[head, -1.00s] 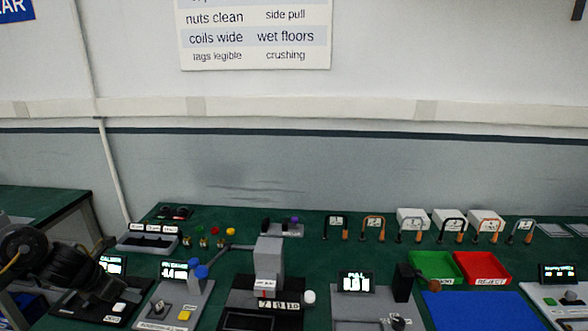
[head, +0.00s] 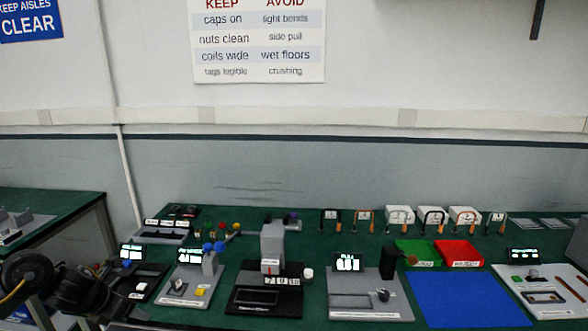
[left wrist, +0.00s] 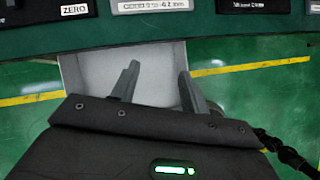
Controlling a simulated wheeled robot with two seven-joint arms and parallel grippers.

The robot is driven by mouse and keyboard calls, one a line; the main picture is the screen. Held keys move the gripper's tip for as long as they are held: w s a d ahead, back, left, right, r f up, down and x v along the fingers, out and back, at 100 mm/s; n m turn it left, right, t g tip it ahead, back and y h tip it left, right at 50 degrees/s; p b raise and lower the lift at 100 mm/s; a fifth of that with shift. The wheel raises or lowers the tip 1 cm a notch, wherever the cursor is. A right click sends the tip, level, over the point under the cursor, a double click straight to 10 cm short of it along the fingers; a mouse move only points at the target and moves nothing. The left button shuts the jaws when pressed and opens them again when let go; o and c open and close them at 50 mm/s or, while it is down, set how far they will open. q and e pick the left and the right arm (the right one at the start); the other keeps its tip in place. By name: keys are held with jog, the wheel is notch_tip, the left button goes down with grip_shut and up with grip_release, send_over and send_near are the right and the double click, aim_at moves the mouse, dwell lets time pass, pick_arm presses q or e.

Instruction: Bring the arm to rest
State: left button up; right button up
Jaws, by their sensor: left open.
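My left arm comes in at the lower left of the head view, in front of the bench's left end. My left gripper shows in the left wrist view (left wrist: 158,78) with its two dark fingers apart and nothing between them. It hangs beyond the bench edge, with a light grey box-like surface (left wrist: 95,80) and the green floor behind the fingers. In the head view the fingertips are hard to make out. My right gripper is in neither view.
The green bench (head: 320,240) carries several devices: a grey press (head: 272,250), a station with a lit display (head: 348,262), a green tray (head: 415,248), a red tray (head: 458,251) and a blue mat (head: 465,300). Another table (head: 50,210) stands at left. Yellow lines (left wrist: 250,67) mark the floor.

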pick_arm(q)
jog(key=s+d+f+n+t, duration=0.1)
jog(key=s+d+f+n, duration=0.1)
jog(key=d+f+n, duration=0.4)
jog(key=s+d+f+n+t, duration=0.15)
jog(key=d+n, duration=0.25)
jog(key=d, duration=0.4)
jog(key=s+d+f+n, duration=0.3)
jog(key=d+f+n, duration=0.15)
jog(key=d, duration=0.25)
jog(key=s+f+n+g+y, duration=0.25)
jog(key=s+n+g, duration=0.25)
jog(key=s+n, duration=1.8)
notch_tip(320, 180, down, 26)
jog(key=s+g, duration=0.2)
jog(key=s+a+f, duration=0.3)
jog(key=s+f, duration=1.3)
jog(key=shift+s+a+f+g, duration=0.15)
jog(key=shift+a+f+g, duration=0.05)
jog(key=shift+f+g, duration=0.15)
